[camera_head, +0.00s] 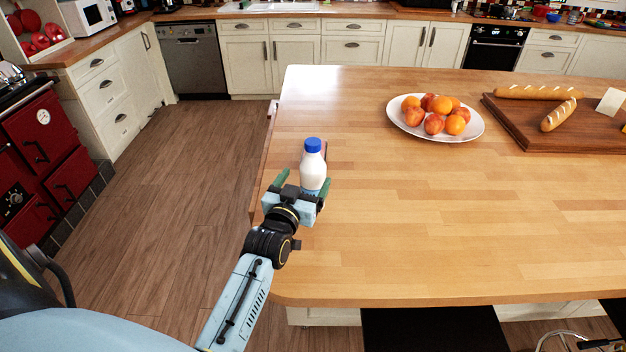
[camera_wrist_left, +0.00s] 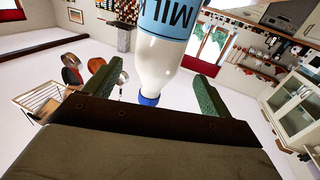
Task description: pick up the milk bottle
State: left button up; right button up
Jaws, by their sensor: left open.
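The milk bottle (camera_head: 313,168), white with a blue cap and a blue label, stands upright near the left edge of the wooden island top (camera_head: 420,220). In the left wrist view the bottle (camera_wrist_left: 160,60) appears upside down, cap toward the bottom of the picture, with part of its label lettering showing. My left gripper (camera_head: 303,183) is open, its green fingers on either side of the lower bottle in the head view. The gripper hides the bottle's base. Whether the fingers touch the bottle cannot be told. My right gripper is not in view.
A white plate (camera_head: 435,133) of oranges and peaches stands farther back to the right. A dark wooden board (camera_head: 520,138) with bread loaves lies at the far right. The island top right of the bottle is clear. Something small and dark is mostly hidden behind the bottle.

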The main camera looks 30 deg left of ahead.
aim_at(313, 141)
pick_arm(q)
jog(key=shift+x, duration=2.8)
jog(key=shift+d+f, duration=0.1)
jog(key=shift+d, duration=0.05)
jog(key=c, duration=1.4)
jog(key=shift+c, duration=0.6)
notch_tip(313, 141, up, 10)
jog(key=shift+r+p, duration=0.15)
jog(key=shift+p, duration=0.35)
